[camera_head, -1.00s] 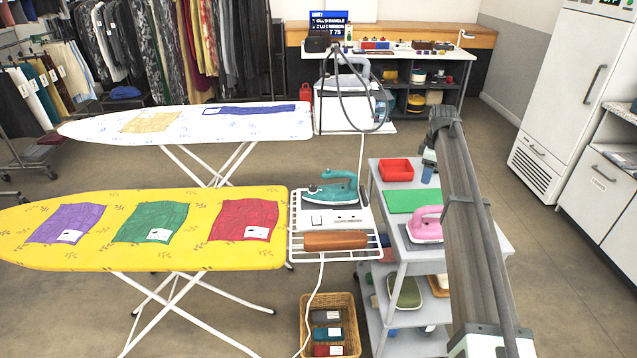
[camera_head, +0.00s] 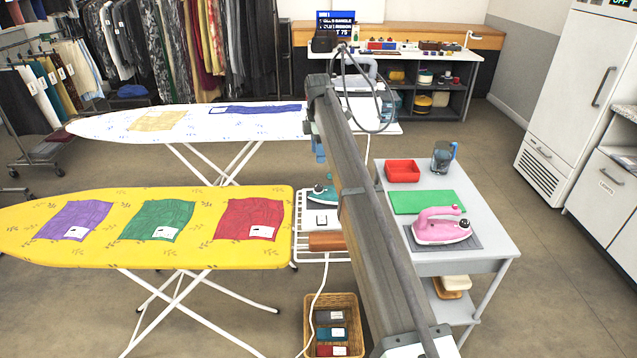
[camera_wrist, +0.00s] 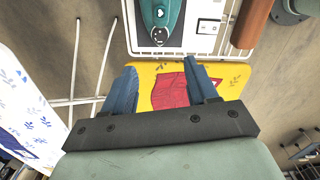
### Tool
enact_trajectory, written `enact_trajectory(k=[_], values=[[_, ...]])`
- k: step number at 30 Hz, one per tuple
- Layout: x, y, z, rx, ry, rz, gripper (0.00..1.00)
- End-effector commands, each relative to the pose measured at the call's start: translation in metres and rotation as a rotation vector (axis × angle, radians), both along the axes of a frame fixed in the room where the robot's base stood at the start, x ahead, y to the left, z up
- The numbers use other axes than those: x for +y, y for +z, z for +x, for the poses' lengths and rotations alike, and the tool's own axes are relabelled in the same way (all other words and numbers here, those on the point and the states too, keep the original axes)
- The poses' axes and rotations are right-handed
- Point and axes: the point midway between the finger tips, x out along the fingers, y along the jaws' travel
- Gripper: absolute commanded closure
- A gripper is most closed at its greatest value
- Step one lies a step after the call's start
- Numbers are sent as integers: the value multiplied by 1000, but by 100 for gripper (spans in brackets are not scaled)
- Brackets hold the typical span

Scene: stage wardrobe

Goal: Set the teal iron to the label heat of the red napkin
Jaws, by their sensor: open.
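The teal iron (camera_head: 321,194) rests on the white wire rack at the yellow board's right end, largely hidden by my arm in the head view. In the wrist view the iron (camera_wrist: 162,18) shows at the top, with a round marked spot on its pale end. The red napkin (camera_head: 246,214) lies on the yellow board with a white label (camera_head: 261,231); the label's print is too small to read. Part of the napkin (camera_wrist: 170,93) shows between my fingers in the wrist view. My gripper (camera_wrist: 163,82) is open and empty, its blue fingers apart from the iron.
The yellow ironing board (camera_head: 60,258) also holds a purple and a green napkin. A grey cart (camera_head: 480,195) on the right holds a pink iron (camera_head: 440,228), a red tray (camera_head: 402,171) and a jug (camera_head: 442,157). A brown roll (camera_head: 325,241) lies on the rack. A wicker basket (camera_head: 312,305) stands below.

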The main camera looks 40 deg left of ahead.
Motion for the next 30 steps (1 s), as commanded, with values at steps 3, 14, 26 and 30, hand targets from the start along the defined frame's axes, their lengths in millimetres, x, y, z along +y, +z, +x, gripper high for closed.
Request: enact_trajectory(k=[3,14,26,30], values=[[-1,-19,0,1,-1,-2,42],[-1,-82,0,1,-3,-1,42],[-1,-122,1,-1,-3,1,42],[-1,-125,1,-1,-3,1,42]])
